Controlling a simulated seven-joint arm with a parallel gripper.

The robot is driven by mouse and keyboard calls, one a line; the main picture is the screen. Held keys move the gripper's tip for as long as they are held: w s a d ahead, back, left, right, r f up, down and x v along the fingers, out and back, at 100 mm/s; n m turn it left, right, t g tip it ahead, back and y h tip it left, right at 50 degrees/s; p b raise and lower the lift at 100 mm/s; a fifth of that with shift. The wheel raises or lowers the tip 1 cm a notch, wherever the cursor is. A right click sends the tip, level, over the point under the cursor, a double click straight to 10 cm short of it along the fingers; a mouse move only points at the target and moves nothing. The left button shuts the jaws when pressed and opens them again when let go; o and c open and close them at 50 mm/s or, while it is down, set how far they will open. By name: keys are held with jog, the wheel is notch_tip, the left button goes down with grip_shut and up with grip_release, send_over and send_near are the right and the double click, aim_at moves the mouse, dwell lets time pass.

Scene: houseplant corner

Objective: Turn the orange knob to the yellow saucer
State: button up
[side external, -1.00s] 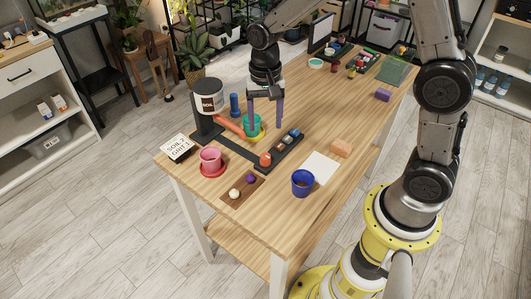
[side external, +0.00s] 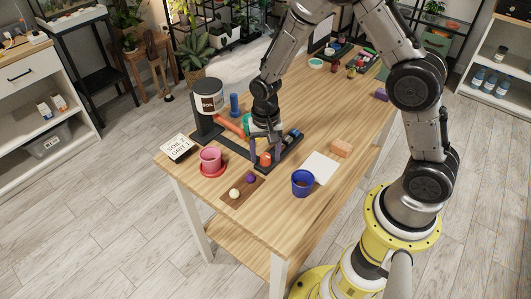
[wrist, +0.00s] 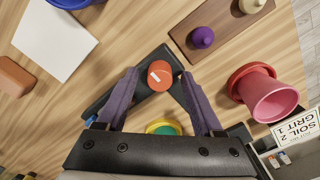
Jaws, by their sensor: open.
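The orange knob (side external: 265,160) sits at the near end of a dark base (side external: 288,154). In the wrist view the knob (wrist: 159,75) shows a white mark on top. My gripper (side external: 266,154) is open and pointed down at the knob. In the wrist view my gripper's (wrist: 160,88) purple fingers stand on both sides of the knob, apart from it. The yellow saucer (wrist: 150,126) lies below the knob in the wrist view, under a green pot (wrist: 167,130). My gripper hides most of this pot in the side view.
A pink pot (side external: 210,157) stands on a red saucer (side external: 212,172). A soil dispenser (side external: 208,103) with an orange chute (side external: 228,125) stands behind. A blue pot (side external: 303,185) and a white sheet (side external: 321,167) are to the right. A wooden tray holds a purple piece (side external: 251,177) and a cream piece (side external: 234,193).

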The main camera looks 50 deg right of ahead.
grip_shut()
jog(key=shift+n, duration=0.4)
jog(key=n, duration=0.4)
jog(key=shift+r+n, duration=0.1)
jog(key=shift+n, duration=2.4)
grip_release()
